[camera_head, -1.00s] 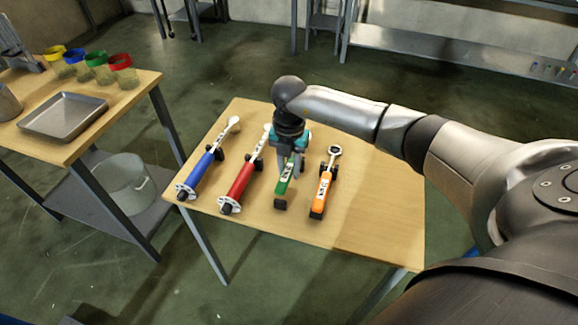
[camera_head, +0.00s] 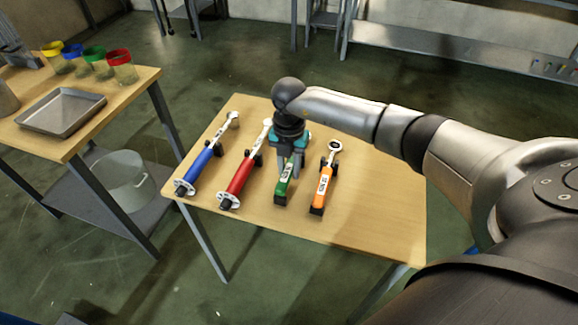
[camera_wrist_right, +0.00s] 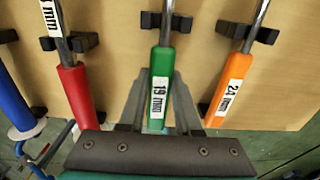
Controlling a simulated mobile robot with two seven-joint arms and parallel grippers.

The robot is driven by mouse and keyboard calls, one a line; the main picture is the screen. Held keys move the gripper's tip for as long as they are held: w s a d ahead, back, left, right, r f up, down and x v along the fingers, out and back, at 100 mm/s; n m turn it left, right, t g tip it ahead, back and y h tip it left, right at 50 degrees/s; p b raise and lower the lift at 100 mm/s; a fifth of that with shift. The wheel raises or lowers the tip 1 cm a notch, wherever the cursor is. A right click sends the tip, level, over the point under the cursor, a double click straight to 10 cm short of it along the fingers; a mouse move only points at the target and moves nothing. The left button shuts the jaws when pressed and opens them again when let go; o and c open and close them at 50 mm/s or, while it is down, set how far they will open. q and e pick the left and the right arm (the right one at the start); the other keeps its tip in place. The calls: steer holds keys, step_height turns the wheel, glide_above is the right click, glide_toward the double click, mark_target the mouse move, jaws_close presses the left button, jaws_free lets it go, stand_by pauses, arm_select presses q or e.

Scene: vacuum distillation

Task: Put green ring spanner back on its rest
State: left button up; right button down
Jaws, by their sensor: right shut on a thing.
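The green ring spanner (camera_head: 285,183) has a green handle with a white 19 mm label, which also shows in the right wrist view (camera_wrist_right: 160,60). My right gripper (camera_head: 289,171) points down and is shut on this handle, with one finger on each side in the right wrist view (camera_wrist_right: 161,84). The spanner lies lengthwise between the red and orange tools. In the right wrist view its shaft lies over a black rest (camera_wrist_right: 153,20); I cannot tell whether it touches it. Its ring end is hidden behind my gripper in the head view. My left gripper is not in view.
A blue-handled tool (camera_head: 198,165) and a red-handled tool (camera_head: 239,178) lie to the left, an orange 24 mm spanner (camera_head: 324,182) close to the right. The wooden table (camera_head: 375,210) is clear on its right. Another table (camera_head: 125,90) with a metal tray (camera_head: 62,113) stands left.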

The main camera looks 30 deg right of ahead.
steer(key=shift+f+b, duration=0.35)
steer(key=shift+f, duration=0.3)
steer(key=c, duration=0.5)
jaws_free()
